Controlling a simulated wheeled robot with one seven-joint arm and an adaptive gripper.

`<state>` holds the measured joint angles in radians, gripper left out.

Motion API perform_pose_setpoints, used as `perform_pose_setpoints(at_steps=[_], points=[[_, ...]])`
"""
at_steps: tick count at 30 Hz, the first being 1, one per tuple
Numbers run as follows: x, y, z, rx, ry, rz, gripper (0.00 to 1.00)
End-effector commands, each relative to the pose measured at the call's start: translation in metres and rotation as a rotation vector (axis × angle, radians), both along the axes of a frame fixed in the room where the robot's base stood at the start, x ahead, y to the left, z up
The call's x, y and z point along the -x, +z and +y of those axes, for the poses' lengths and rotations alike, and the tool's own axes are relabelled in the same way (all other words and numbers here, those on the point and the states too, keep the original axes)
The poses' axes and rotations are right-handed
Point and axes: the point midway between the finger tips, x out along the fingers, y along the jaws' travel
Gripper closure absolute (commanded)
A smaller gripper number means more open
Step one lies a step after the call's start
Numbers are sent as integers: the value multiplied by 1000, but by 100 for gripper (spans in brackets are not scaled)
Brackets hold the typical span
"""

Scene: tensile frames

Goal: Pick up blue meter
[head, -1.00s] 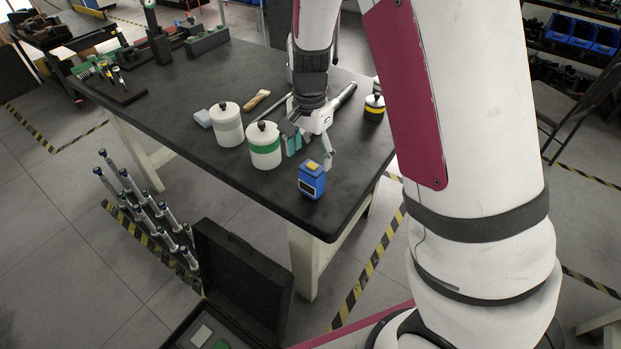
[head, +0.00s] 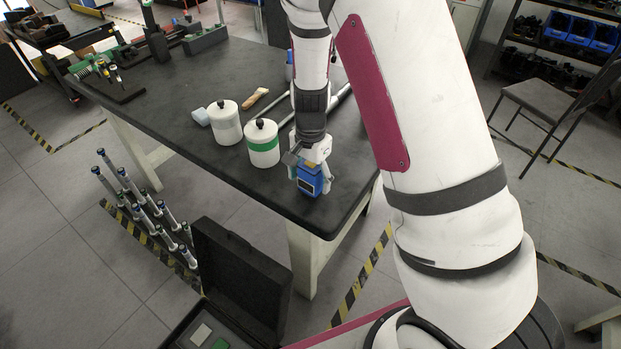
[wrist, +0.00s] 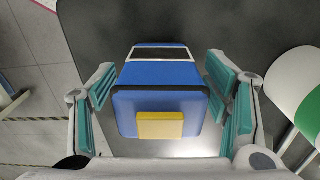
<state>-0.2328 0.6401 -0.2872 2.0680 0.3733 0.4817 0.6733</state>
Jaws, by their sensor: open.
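The blue meter (head: 309,180) stands upright on the dark table (head: 255,193) near its front corner. My gripper (head: 311,172) is directly above and around the meter. In the wrist view my gripper (wrist: 165,95) is open, with one teal-padded finger on each side of the meter. Gaps show between the pads and the meter's sides. The meter's upper part is partly hidden by my gripper in the head view.
A white jar with a green band (head: 263,146) stands close to the left of the meter. The table's front edge is close by.

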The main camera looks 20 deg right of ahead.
Motion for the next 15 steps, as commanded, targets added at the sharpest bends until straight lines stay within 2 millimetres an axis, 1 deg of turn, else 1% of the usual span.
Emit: perform_pose_setpoints(at_steps=[1,2,3,5,6,8,15], points=[[0,0,0,0,0,0,35],[0,0,0,0,0,0,41],[0,0,0,0,0,0,50],[0,0,0,0,0,0,64],[0,0,0,0,0,0,73],[0,0,0,0,0,0,86],[0,1,0,0,0,0,86]])
